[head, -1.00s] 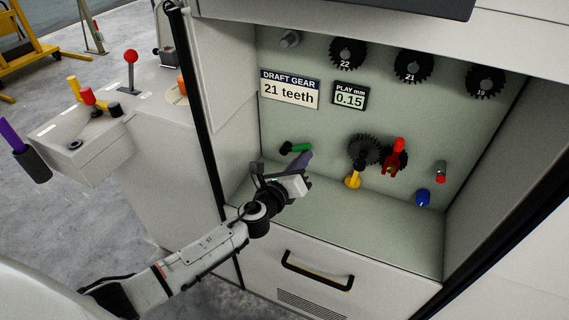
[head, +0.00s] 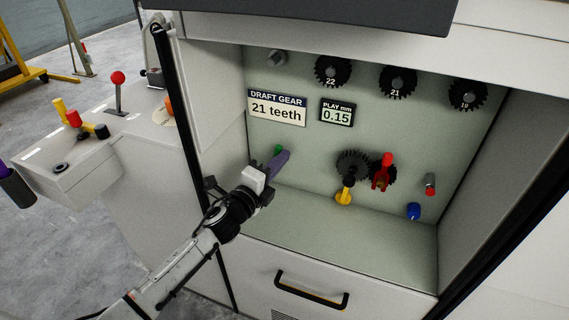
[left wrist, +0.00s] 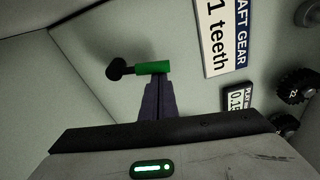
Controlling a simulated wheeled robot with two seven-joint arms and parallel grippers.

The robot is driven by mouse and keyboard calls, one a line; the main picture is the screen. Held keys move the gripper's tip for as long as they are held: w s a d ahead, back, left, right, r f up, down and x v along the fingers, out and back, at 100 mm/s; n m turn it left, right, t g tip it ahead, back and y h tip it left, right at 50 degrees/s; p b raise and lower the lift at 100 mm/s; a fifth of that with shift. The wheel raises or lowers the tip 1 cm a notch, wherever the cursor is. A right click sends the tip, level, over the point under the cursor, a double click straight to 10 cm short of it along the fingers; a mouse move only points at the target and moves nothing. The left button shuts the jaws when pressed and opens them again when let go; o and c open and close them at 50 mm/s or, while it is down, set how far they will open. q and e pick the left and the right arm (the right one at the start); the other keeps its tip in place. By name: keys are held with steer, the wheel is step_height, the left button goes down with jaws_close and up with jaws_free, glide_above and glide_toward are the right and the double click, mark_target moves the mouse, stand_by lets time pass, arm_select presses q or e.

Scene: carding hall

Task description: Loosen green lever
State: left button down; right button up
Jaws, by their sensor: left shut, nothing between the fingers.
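The green lever (head: 278,150) is on the back wall of the open cabinet, below the draft gear sign. In the head view its grip points up and its lower part is hidden behind my gripper. In the left wrist view the green grip (left wrist: 153,68) and its black pivot (left wrist: 117,69) both show. My left gripper (head: 284,154) has purple fingers that are shut and empty. Their tips (left wrist: 158,82) are against or very close to the side of the green grip; contact is hard to tell. My right gripper is not in view.
A yellow-handled lever (head: 344,198), a red handle (head: 383,170), dark gears, a grey-red peg (head: 430,184) and a blue knob (head: 414,211) stand to the right. The cabinet's left wall (head: 220,110) is close to my arm. The cabinet floor (head: 340,230) is clear.

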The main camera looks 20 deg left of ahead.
arm_select(q)
steer(key=shift+a+n, duration=0.25)
steer(key=shift+n, duration=0.15)
steer(key=shift+r, duration=0.1)
stand_by(0.3)
